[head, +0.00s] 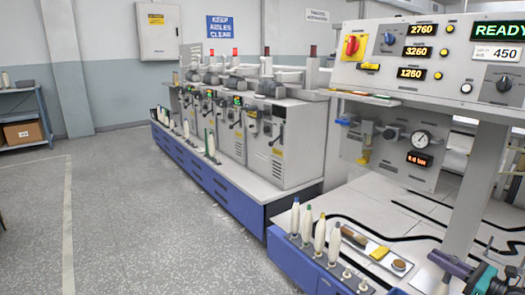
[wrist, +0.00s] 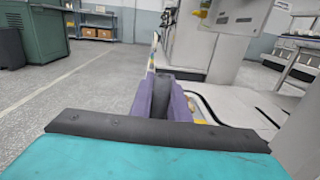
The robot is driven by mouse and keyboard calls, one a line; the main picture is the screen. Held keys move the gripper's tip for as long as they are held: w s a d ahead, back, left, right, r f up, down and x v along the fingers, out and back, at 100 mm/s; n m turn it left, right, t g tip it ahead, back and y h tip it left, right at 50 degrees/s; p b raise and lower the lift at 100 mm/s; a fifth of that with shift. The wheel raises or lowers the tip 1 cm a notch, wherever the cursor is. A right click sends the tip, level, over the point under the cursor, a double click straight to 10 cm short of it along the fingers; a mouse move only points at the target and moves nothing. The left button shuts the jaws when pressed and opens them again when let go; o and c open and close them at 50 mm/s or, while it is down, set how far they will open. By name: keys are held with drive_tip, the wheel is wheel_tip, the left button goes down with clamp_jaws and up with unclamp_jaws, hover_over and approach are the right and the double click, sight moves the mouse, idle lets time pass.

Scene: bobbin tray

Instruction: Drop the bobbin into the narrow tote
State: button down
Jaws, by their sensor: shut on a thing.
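In the head view, my gripper (head: 450,265) is at the lower right, above the pale worktop, with purple fingers on a teal body. In the wrist view, its purple fingers (wrist: 167,102) are close together on the bobbin, which they mostly hide. A narrow white piece (wrist: 153,52) shows just beyond the fingertips; I cannot tell whether it is part of the held bobbin. Several white cone-shaped bobbins (head: 320,235) with coloured tips stand upright in a row on the blue bench edge, left of my gripper. I cannot make out the narrow tote in either view.
A control panel (head: 430,62) on a grey post (head: 474,190) stands close behind my gripper. A yellow-and-white item (head: 380,253) and black cables lie on the worktop. A row of grey machines (head: 275,140) stands farther back. The floor (head: 140,220) at left is clear.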

drive_tip(key=shift+s+d+f, duration=0.2)
drive_tip(key=shift+s+d, duration=0.1)
drive_tip(key=shift+d, duration=0.2)
drive_tip(key=shift+f, duration=0.2)
drive_tip(key=shift+f, duration=2.8)
drive_tip(key=c, duration=1.6)
unclamp_jaws()
drive_tip(key=shift+s, duration=0.1)
